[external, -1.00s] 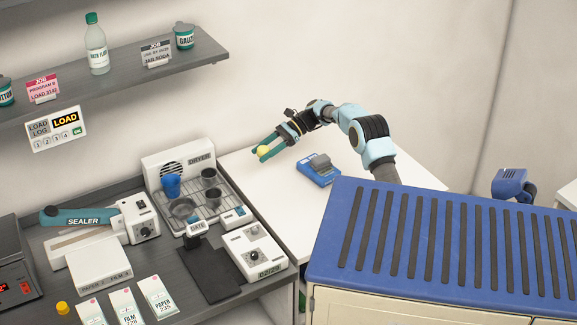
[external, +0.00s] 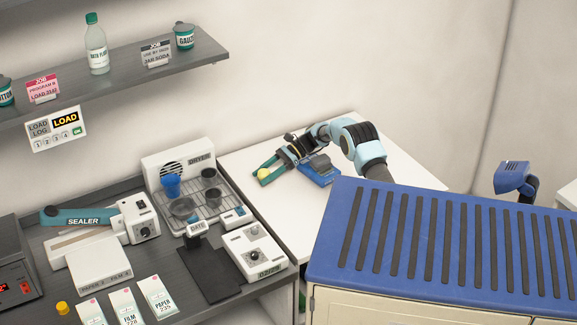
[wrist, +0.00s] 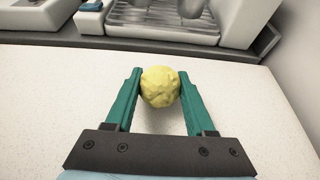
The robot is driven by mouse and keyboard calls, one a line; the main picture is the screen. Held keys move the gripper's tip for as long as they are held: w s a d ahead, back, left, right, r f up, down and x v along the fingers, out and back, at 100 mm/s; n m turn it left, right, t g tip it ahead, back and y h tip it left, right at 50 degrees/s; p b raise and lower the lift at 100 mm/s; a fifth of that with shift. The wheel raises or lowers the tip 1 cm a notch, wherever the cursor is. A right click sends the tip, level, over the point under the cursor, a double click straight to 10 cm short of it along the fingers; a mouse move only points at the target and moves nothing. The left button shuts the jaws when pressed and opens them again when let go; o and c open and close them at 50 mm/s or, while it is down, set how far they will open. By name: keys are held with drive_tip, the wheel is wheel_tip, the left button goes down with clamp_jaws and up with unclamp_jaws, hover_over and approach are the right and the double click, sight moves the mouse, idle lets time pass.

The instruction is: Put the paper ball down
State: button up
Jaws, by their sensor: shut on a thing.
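The paper ball is a crumpled yellow ball (wrist: 160,87), held between the green fingertips of my gripper (wrist: 157,88) in the wrist view. In the external view the ball (external: 263,174) shows at the end of my gripper (external: 264,172), low over the white table (external: 300,215), left of a blue device. The gripper is shut on the ball. I cannot tell whether the ball touches the table top.
The blue device (external: 320,170) with a grey top sits on the white table beside my wrist. A dryer rack (external: 215,203) with cups stands left, on the dark counter. The white table's front left part is clear. A blue slatted cabinet top (external: 440,250) lies at the right.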

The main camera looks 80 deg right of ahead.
drive_tip(key=shift+f, duration=0.15)
drive_tip(key=o, duration=1.3)
drive_tip(key=b+v, duration=0.3)
drive_tip(key=v, duration=0.9)
drive_tip(key=shift+b, duration=0.3)
